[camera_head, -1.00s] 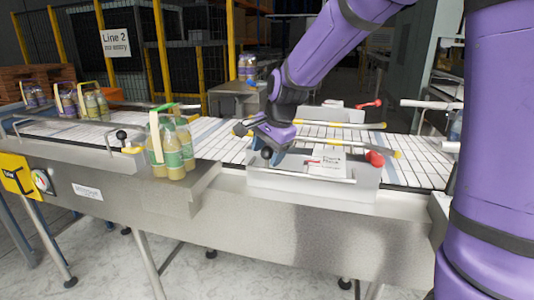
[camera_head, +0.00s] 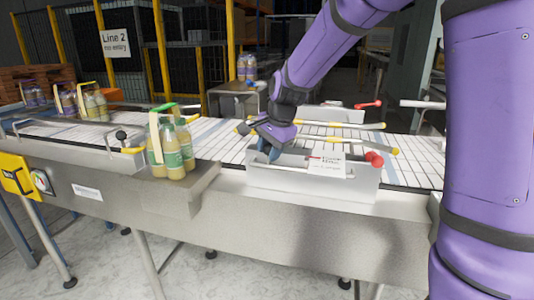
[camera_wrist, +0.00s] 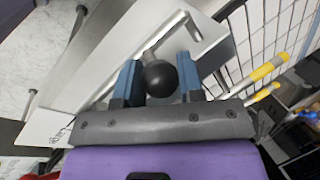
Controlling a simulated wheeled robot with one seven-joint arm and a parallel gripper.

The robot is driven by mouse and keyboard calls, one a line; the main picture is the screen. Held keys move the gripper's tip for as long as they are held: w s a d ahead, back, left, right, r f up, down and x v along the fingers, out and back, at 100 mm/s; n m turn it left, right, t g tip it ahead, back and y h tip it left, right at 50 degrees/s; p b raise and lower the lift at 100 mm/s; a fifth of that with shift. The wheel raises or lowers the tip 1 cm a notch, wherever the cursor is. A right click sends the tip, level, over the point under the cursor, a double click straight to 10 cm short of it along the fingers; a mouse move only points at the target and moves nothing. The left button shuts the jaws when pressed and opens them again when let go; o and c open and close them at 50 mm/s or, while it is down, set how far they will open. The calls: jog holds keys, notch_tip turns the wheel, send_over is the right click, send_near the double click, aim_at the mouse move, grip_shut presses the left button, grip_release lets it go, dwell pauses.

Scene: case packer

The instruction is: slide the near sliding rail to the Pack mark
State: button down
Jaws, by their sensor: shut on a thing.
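The near sliding rail (camera_head: 370,146) is a thin bar with yellow ends lying across the near side of the white conveyor. My gripper (camera_head: 268,152) is at the left end of the low grey housing on the conveyor's near edge. In the wrist view, my blue fingers (camera_wrist: 160,80) are shut on a round black knob (camera_wrist: 160,76) on a metal stem. The knob is hidden by the fingers in the head view. A white label plate (camera_head: 327,165) with small print stands right of my gripper; I cannot read the Pack mark on it.
A red knob (camera_head: 375,159) sits at the housing's right end. Bottles with a green-topped carrier (camera_head: 170,148) stand left of my gripper. A far rail (camera_head: 340,124) with yellow ends lies across the belt. The belt (camera_head: 215,137) between is clear.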

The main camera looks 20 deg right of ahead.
jog(key=shift+w+d, duration=0.45)
jog(key=shift+w, duration=0.15)
jog(key=shift+s, duration=0.1)
jog(key=c, duration=0.7)
grip_release()
jog(key=shift+c, duration=0.2)
jog(key=shift+r, duration=0.1)
jog(key=v, duration=1)
jog(key=shift+r, duration=0.3)
jog(key=shift+s, duration=0.1)
